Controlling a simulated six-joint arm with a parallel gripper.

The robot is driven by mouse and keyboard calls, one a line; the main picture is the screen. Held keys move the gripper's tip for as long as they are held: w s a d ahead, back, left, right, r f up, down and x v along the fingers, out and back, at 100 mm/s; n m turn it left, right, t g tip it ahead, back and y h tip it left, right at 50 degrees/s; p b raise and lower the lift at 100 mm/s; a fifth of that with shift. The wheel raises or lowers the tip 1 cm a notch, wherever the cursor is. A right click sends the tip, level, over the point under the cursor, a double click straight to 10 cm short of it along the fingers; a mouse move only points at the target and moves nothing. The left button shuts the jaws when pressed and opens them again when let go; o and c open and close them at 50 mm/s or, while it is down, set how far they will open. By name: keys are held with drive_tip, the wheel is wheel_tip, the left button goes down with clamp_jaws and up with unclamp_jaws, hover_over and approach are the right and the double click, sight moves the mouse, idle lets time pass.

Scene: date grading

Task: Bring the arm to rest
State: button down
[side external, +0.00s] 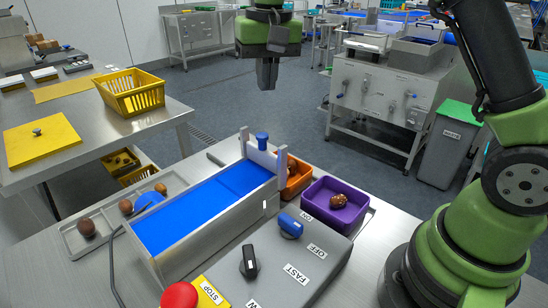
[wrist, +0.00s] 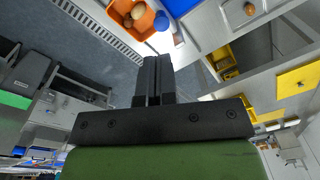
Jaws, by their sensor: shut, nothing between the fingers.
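My gripper (side external: 267,74) hangs high above the far end of the blue belt, pointing down, with its fingers together and empty. In the wrist view my gripper (wrist: 155,62) also shows its two dark fingers side by side. The blue belt (side external: 200,205) runs in a metal frame on the steel table. Beyond its far end stand an orange tray (side external: 306,183) and a purple tray (side external: 352,219) with brown dates (side external: 338,201) in it. The orange tray also shows in the wrist view (wrist: 152,31) with several dates inside.
A control box (side external: 325,245) with a red stop button (side external: 179,296) and knobs stands in front. A grey tray (side external: 72,237) with dates lies left of the belt. A yellow basket (side external: 131,92) stands on the left table. The air around my gripper is clear.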

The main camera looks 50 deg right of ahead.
drive_tip(key=s+a+r+n+t+y, duration=0.1)
drive_tip(key=s+r+t, duration=0.2)
drive_tip(key=s+r, duration=0.6)
drive_tip(key=s+f+t, duration=0.3)
drive_tip(key=s, duration=1)
drive_tip(key=shift+a+f+n+t+y, duration=0.3)
drive_tip(key=shift+a+f+n+y, duration=0.05)
drive_tip(key=shift+a+n+y, duration=0.1)
